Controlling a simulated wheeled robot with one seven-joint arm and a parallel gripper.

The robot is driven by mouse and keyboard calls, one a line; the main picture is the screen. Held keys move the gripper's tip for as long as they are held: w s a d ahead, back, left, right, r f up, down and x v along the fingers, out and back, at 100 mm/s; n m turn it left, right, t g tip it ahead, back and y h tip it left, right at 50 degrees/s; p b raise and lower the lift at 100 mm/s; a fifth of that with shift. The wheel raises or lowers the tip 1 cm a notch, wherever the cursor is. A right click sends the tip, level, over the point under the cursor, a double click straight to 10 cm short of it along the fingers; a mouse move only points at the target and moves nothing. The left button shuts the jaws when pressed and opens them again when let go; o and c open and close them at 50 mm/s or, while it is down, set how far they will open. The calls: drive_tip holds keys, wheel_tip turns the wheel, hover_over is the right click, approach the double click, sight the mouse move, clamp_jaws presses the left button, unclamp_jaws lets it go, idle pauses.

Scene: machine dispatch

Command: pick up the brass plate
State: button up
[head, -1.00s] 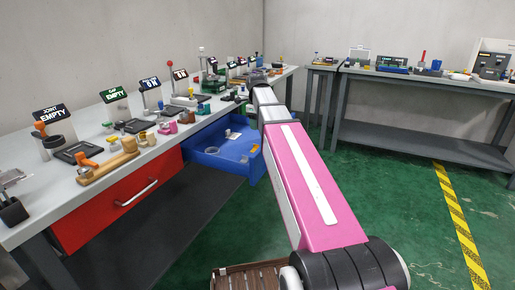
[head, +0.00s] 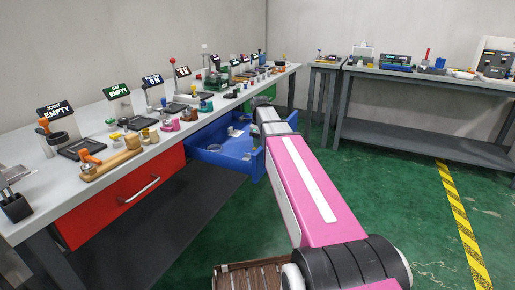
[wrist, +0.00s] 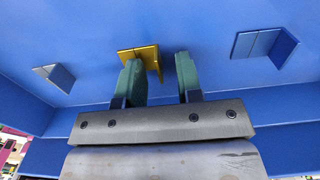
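The brass plate (wrist: 148,52) lies on the floor of the open blue drawer in the wrist view, a yellow piece with an angled edge. My gripper (wrist: 159,65) is open, with two green fingers reaching down into the drawer. The left finger overlaps the plate in the picture and hides part of it; the right finger is clear to its right. I cannot tell whether the left finger touches it. Nothing is held between the fingers. In the head view my arm hides the gripper, and the plate is not clearly seen.
The blue drawer (head: 222,160) stands pulled out from the bench. In the wrist view a blue angled piece (wrist: 265,46) lies right of the plate and a grey one (wrist: 55,76) lies left. A shut red drawer (head: 125,198) is nearer.

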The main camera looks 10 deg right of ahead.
drive_tip(key=shift+f, duration=0.1)
clamp_jaws()
